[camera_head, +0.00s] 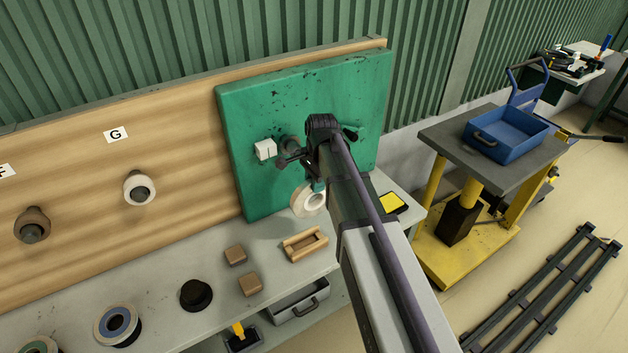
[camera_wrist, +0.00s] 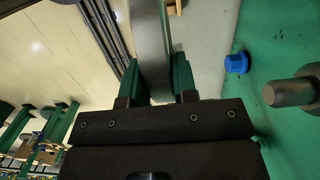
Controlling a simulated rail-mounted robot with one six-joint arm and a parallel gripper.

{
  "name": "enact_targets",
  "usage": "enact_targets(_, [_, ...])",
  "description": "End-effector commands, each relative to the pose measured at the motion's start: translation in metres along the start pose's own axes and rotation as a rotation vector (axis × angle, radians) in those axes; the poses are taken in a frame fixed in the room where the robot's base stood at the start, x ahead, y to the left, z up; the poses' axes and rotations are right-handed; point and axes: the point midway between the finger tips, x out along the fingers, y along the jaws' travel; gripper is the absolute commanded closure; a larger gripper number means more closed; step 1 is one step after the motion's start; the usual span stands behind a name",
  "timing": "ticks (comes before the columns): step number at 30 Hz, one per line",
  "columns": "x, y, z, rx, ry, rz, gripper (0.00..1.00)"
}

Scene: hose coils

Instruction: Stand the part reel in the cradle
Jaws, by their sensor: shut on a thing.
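The part reel (camera_head: 301,203), a pale disc with a tan centre, hangs upright in my gripper (camera_head: 318,186) in front of the green panel. My gripper is shut on it, and my arm hides its right side. In the wrist view the reel (camera_wrist: 149,40) shows edge-on as a grey band between the green fingers of my gripper (camera_wrist: 160,78). The wooden cradle (camera_head: 305,245), a small open trough, stands on the grey bench below the reel. The reel is above the cradle and apart from it.
Two wooden blocks (camera_head: 236,255) and a black reel (camera_head: 196,294) stand left of the cradle. The green panel (camera_head: 245,100) behind carries a white block (camera_head: 265,149); a blue knob (camera_wrist: 237,63) and grey peg (camera_wrist: 292,90) show close by. A yellow-topped item (camera_head: 391,203) lies right.

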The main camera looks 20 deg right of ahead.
Motion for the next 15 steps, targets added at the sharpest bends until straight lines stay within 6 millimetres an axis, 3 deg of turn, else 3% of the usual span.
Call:
enact_targets(1, [0.029,-0.003,0.0,0.0,-0.011,0.001,1.0])
enact_targets(4, [0.042,-0.007,0.005,-0.001,-0.037,0.0,1.0])
enact_targets(7, [0.039,-0.01,0.014,-0.003,-0.081,0.0,1.0])
enact_targets(15, [0.036,-0.009,0.015,-0.004,-0.112,0.001,1.0])
